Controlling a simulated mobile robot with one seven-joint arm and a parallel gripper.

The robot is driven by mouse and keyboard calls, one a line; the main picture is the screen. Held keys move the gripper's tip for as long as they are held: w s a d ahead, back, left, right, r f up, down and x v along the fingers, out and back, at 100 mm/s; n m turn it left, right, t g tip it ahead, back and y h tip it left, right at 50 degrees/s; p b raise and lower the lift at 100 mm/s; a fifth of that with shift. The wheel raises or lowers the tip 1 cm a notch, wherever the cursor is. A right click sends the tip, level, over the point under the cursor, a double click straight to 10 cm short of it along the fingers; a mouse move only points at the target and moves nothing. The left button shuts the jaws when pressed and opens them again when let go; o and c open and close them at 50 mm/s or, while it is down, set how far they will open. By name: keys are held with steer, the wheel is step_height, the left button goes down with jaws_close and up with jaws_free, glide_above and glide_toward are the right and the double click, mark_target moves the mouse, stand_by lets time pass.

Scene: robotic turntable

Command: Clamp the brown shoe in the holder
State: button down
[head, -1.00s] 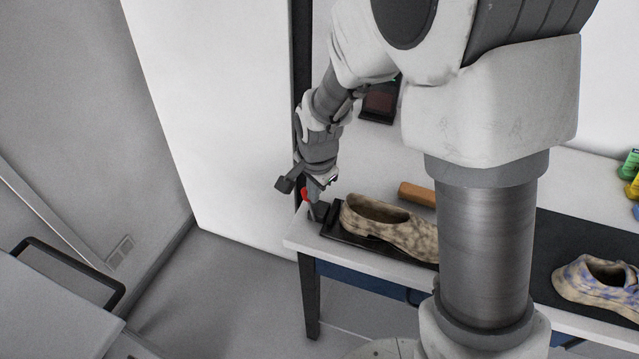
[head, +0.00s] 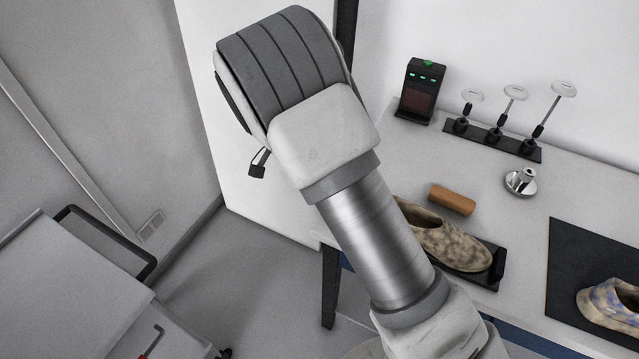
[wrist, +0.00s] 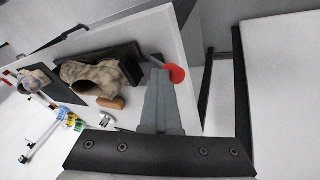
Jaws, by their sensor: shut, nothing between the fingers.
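The mottled brown shoe (head: 447,246) lies on the black holder (head: 490,268) at the table's front edge. My arm hides its left end in the head view. The wrist view shows the shoe (wrist: 88,78) on the holder (wrist: 127,56), with a round red knob (wrist: 175,74) near the holder's end. My gripper (wrist: 160,72) is shut and empty. Its tips overlap the knob's edge in the picture, but I cannot tell whether they touch it. My arm hides the gripper in the head view. I cannot tell whether the holder grips the shoe.
A brown cylinder (head: 452,200) lies behind the shoe. A silver part (head: 521,181), a rack of upright tools (head: 492,140) and a black box with green lights (head: 421,90) stand farther back. A blue-patched shoe (head: 610,301) lies on a dark mat (head: 572,262) at right.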

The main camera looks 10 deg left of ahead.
steer(key=shift+w+a+f+b, duration=0.15)
steer(key=shift+a+f+b, duration=0.2)
steer(key=shift+a+f, duration=0.1)
steer(key=shift+a, duration=0.15)
steer(key=shift+r, duration=0.15)
stand_by(0.3)
